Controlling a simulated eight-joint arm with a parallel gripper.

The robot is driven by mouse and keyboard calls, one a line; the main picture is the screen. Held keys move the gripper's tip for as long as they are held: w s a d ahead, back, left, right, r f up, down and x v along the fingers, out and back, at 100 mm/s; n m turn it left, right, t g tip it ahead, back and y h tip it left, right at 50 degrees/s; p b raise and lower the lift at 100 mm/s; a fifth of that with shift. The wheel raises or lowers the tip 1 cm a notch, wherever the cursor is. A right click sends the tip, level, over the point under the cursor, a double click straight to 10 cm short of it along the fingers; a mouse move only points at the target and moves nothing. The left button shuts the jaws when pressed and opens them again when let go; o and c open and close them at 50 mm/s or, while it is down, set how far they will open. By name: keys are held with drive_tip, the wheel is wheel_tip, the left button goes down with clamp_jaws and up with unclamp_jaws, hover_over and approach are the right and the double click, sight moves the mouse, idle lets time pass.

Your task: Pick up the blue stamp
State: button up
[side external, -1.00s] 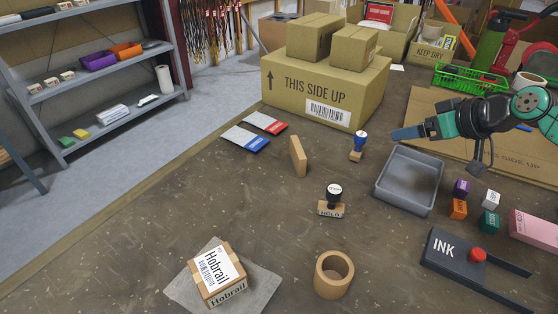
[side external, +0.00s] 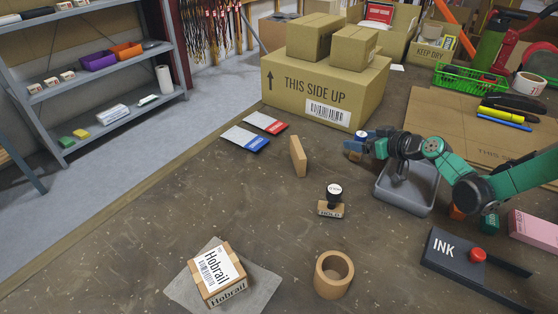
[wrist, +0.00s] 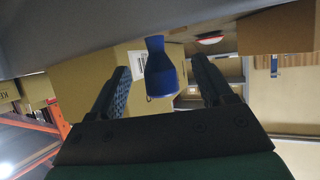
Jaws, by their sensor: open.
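The blue stamp (side external: 361,134) stands on the table left of the grey tray; its white-topped head shows and my gripper hides most of the rest in the side external view. My gripper (side external: 357,147) is low at the stamp, reaching in from the right. In the wrist view my gripper (wrist: 165,92) is open, with one finger on each side of the stamp's blue handle (wrist: 160,73). Gaps show between the handle and both fingers. I cannot tell how deep the handle sits between the fingertips.
The grey tray (side external: 408,207) lies under my arm. A black-handled stamp (side external: 332,203) stands nearer the camera, and a tan block (side external: 298,156) stands upright to the left. A large box (side external: 325,88) is behind. A tape roll (side external: 334,274) and ink pad (side external: 458,256) are in front.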

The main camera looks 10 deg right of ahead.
drive_tip(key=shift+w+a+f, duration=0.2)
drive_tip(key=shift+w, duration=0.2)
clamp_jaws()
drive_tip(key=shift+r, duration=0.1)
